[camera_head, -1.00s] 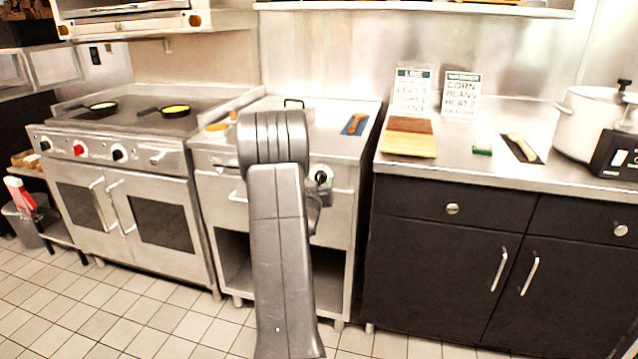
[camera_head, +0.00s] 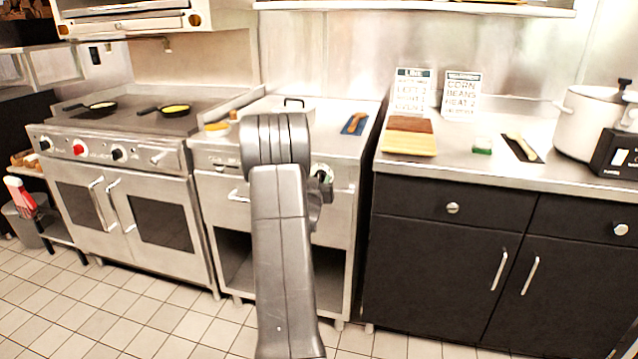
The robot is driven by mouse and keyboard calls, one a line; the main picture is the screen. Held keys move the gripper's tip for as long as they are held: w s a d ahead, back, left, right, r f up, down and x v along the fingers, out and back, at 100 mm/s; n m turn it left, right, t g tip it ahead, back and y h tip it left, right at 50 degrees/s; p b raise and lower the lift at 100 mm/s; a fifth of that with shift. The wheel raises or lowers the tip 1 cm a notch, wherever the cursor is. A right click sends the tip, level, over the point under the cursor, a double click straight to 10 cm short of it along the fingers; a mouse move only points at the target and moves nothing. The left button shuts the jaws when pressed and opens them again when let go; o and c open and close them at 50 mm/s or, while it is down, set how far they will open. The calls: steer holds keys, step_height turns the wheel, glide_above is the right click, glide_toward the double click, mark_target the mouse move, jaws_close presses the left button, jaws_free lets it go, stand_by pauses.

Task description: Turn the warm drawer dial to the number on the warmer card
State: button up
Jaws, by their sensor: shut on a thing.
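The warm drawer dial (camera_head: 321,169) sits on the front panel of the steel middle unit (camera_head: 346,190), at its upper right. Only part of its light face shows. My gripper (camera_head: 322,185) is at the dial, shut on its dark knob; my arm hides most of the fingers. The dial's numbers and pointer are too small to read. The warmer card (camera_head: 461,96) stands upright at the back of the right counter. It appears to read corn, beans, heat 2, with a smaller line below; the number is not sharp.
A second card (camera_head: 411,92) stands left of the warmer card. A range (camera_head: 125,165) with two pans stands left. The tiled floor in front is clear.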

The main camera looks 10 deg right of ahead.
steer(key=shift+f+b, duration=0.15)
steer(key=shift+b, duration=0.15)
steer(key=shift+a+m+h+b, duration=0.1)
steer(key=shift+m+h+b, duration=0.35)
steer(key=shift+m+b, duration=4.25)
steer(key=shift+a+m+h+b, duration=0.1)
steer(key=shift+m+h+b, duration=0.35)
steer(key=shift+m+b, duration=4.25)
steer(key=shift+m+p, duration=0.8)
steer(key=shift+m, duration=0.2)
steer(key=o, duration=1)
